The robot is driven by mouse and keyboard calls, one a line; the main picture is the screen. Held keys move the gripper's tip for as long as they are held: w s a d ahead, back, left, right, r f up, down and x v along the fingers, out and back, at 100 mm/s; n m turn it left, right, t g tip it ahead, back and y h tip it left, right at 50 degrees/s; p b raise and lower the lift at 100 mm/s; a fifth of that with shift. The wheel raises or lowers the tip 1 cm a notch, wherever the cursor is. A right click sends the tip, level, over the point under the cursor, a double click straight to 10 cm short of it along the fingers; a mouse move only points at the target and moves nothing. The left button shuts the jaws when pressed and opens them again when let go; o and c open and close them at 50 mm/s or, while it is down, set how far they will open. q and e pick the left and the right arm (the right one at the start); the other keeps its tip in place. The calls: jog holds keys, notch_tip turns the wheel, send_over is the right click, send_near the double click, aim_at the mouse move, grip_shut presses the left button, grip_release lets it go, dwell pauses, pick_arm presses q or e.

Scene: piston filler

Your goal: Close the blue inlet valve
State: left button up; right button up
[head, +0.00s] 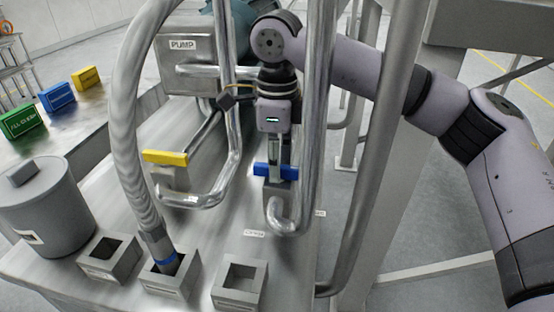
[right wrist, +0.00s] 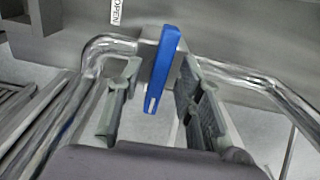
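The blue inlet valve handle (head: 275,171) lies crosswise on a steel pipe, right of centre in the head view. In the right wrist view the blue handle (right wrist: 163,68) runs lengthwise between the two fingers. My right gripper (head: 274,158) reaches down over the handle. Its fingers (right wrist: 160,88) are apart, one on each side of the handle. A gap shows on the left side; the right finger is close, and I cannot tell whether it touches. My left gripper is not in view.
A yellow valve handle (head: 165,157) is on the pipe to the left. Upright steel pipes (head: 316,110) stand close to my right arm. The PUMP box (head: 192,60), a ribbed hose (head: 128,130), a grey canister (head: 47,208) and square sockets (head: 240,281) are nearby. An OPEN label (right wrist: 116,12) shows.

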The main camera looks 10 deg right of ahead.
notch_tip(320, 180, up, 12)
dwell(0.6)
